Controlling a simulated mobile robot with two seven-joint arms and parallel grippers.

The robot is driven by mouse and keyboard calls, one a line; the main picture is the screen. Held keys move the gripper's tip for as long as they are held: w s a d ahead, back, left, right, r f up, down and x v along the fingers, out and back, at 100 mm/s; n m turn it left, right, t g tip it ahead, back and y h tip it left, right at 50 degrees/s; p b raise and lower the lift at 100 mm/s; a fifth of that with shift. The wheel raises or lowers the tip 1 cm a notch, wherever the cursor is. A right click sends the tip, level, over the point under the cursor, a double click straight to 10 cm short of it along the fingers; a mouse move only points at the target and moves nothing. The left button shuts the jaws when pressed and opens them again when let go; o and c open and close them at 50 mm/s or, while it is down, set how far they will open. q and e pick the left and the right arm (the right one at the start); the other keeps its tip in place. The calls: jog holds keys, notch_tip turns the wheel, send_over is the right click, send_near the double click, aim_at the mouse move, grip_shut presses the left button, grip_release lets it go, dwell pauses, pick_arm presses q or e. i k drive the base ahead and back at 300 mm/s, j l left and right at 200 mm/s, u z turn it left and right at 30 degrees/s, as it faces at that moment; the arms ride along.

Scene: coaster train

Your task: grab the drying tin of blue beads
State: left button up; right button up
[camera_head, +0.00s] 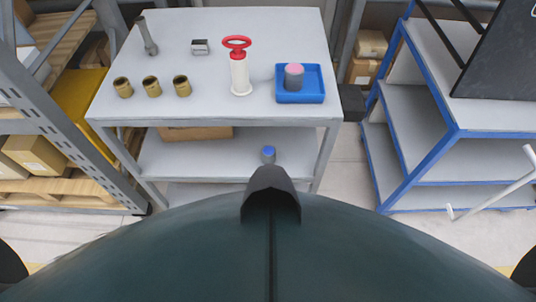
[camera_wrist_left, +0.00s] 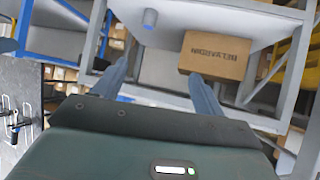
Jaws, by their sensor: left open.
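The tin of blue beads (camera_head: 268,154) is a small grey cylinder with a blue top. It stands upright on the lower shelf of the grey table, near its front edge, right of the middle. It also shows in the left wrist view (camera_wrist_left: 149,20), near the top of the picture. My left gripper (camera_wrist_left: 160,82) is in the left wrist view only, with its two fingers spread and nothing between them. The tin lies beyond the fingers, apart from them. My right gripper is in neither view.
A cardboard box (camera_head: 195,133) sits on the same shelf, left of the tin. The tabletop (camera_head: 200,105) overhangs the shelf and holds several brass cups, a red-and-white tool and a blue tray (camera_head: 300,97) with a pink-topped tin. A blue-framed rack (camera_head: 445,133) stands right.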

aim_at(269, 152)
jog(key=l, duration=0.6)
jog(key=k+l+u, duration=0.1)
jog(key=l, duration=0.55)
jog(key=k+l, duration=0.1)
jog(key=l, duration=0.5)
jog(key=i+l, duration=0.15)
jog(key=i, duration=0.25)
jog(key=u, duration=0.05)
